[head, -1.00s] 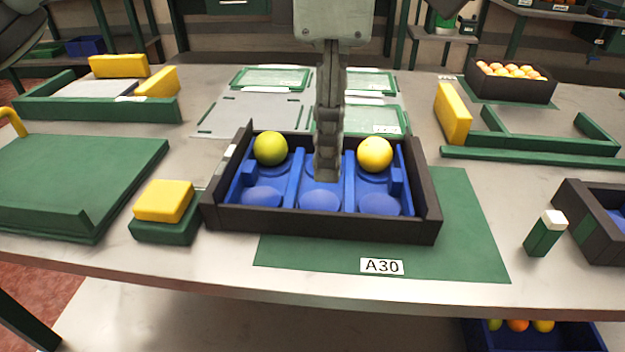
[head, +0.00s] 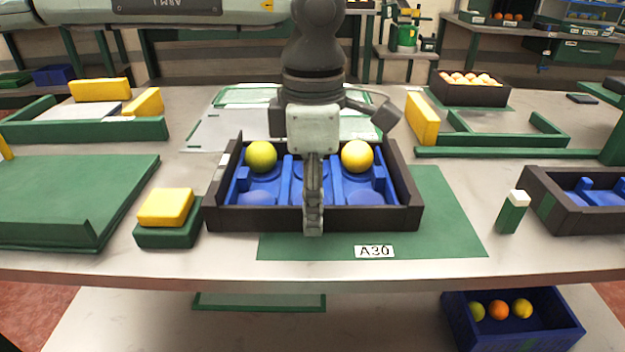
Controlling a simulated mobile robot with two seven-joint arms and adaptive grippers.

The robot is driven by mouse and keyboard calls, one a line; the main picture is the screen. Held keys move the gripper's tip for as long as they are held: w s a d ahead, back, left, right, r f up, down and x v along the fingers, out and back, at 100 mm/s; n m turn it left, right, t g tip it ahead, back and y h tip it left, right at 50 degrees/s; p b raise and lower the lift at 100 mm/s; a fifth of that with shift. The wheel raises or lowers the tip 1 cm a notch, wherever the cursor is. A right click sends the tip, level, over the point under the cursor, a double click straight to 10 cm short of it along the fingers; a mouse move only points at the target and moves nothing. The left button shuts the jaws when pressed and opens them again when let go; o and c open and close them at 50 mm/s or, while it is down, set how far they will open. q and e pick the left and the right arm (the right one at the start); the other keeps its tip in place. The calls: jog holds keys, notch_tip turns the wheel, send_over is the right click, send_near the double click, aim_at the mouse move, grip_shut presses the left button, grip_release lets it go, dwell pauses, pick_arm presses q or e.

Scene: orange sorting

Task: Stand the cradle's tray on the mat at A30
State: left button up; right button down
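A dark-walled tray (head: 250,218) with a blue insert stands near the middle of the bench. It holds a green-yellow fruit (head: 261,156) at back left and a yellow fruit (head: 357,156) at back right. The tray overlaps the green mat (head: 440,230) labelled A30 (head: 374,251); its left part lies off the mat's left edge. My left gripper (head: 313,228) points down at the tray's front wall, near its middle. Its fingers are seen edge-on and line up, so their gap and any hold on the wall are hidden. My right gripper is not in view.
A yellow block on a green base (head: 167,234) stands close to the tray's left. A green white-topped block (head: 512,212) and another dark tray (head: 575,222) are at right. Green frames (head: 110,130) lie behind. The mat's right part is clear.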

pick_arm(q)
jog(key=shift+f, duration=0.25)
grip_shut()
jog(key=shift+r, duration=0.1)
